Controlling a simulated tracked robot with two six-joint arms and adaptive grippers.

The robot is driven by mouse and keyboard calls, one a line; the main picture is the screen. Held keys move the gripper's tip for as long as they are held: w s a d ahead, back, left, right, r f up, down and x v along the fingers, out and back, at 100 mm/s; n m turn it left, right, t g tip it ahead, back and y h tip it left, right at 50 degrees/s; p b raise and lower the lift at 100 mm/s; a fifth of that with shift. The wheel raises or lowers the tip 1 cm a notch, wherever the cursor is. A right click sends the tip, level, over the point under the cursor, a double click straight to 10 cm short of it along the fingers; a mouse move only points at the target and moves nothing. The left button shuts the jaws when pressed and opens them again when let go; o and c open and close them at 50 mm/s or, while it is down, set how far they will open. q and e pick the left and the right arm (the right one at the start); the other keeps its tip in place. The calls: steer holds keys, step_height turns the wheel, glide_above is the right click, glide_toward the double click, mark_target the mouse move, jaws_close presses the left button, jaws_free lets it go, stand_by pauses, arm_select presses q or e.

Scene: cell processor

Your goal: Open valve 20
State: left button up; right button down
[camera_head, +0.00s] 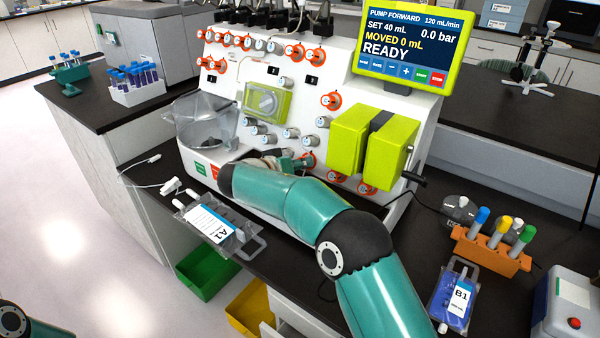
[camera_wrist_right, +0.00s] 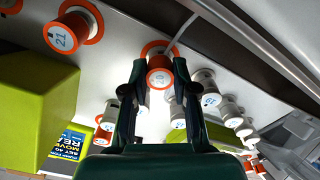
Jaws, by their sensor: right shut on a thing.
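The fingers are shut on the knob, one on each side. In the head view my right gripper (camera_head: 297,163) is at the lower front of the white processor (camera_head: 318,75), where my arm hides part of it. An orange collar of a valve (camera_head: 307,158) shows just beside it. The angle of the knob is hard to read. My left gripper is out of view.
Valve 21 (camera_wrist_right: 74,29) is close by in the right wrist view. The green pump block (camera_head: 372,146) juts out beside my right arm. Bag A1 (camera_head: 212,225), bag B1 (camera_head: 455,299) and an orange tube rack (camera_head: 490,253) lie on the dark bench.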

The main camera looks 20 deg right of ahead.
steer(key=shift+w+a+r+n+p, duration=0.1)
steer(key=shift+n+p, duration=0.2)
steer(key=shift+n, duration=2.75)
steer(key=shift+a+r+n+p, duration=0.1)
steer(key=shift+n+p, duration=0.15)
steer(key=shift+n, duration=2.8)
steer(key=c, duration=0.9)
jaws_free()
steer(key=shift+w+f, duration=0.1)
steer(key=shift+d, duration=0.1)
steer(key=v, duration=1.2)
